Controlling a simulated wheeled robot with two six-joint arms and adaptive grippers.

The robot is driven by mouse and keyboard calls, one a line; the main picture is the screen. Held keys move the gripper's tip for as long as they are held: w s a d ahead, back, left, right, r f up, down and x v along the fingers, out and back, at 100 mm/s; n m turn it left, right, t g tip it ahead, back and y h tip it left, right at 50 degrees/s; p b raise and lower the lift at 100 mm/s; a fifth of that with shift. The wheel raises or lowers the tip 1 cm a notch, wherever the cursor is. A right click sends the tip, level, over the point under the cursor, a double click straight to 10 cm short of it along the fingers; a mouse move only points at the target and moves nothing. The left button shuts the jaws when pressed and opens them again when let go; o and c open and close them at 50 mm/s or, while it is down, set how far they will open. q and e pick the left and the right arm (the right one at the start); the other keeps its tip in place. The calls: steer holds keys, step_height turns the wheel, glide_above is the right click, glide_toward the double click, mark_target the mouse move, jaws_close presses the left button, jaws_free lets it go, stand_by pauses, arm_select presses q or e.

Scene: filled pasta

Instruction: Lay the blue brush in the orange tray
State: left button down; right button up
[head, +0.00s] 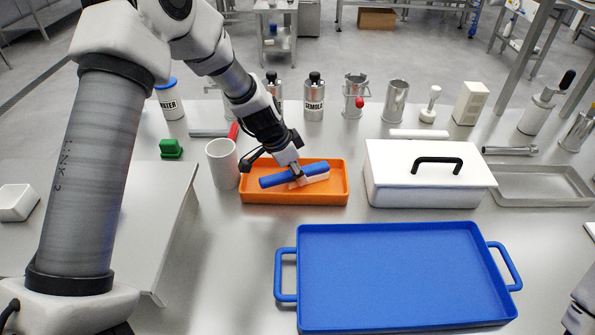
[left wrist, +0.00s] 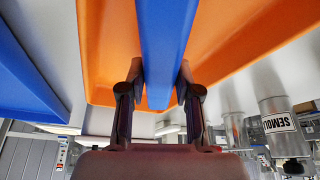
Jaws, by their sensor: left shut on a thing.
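The blue brush (head: 296,175) has a blue back and pale bristles that show along its lower right side. It is over the orange tray (head: 262,196), inside the tray's outline, slightly tilted up to the right in the head view. My left gripper (head: 297,172) is shut on the middle of the brush from above. In the left wrist view the two fingers (left wrist: 157,88) press on both sides of the blue brush (left wrist: 165,40), with the orange tray (left wrist: 108,50) behind it. I cannot tell whether the brush touches the tray floor. My right gripper is not in view.
A white cup (head: 222,164) stands close to the tray's left end. A white lidded box (head: 425,185) stands to its right. A large blue tray (head: 400,275) lies in front. Canisters, including one marked SEMOLA (head: 314,100), stand behind.

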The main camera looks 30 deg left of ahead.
arm_select(q)
steer(key=shift+s+f, duration=0.1)
steer(key=c, duration=0.8)
jaws_free()
steer(key=shift+r, duration=0.2)
steer(key=p+v, duration=0.3)
steer(key=v, duration=0.9)
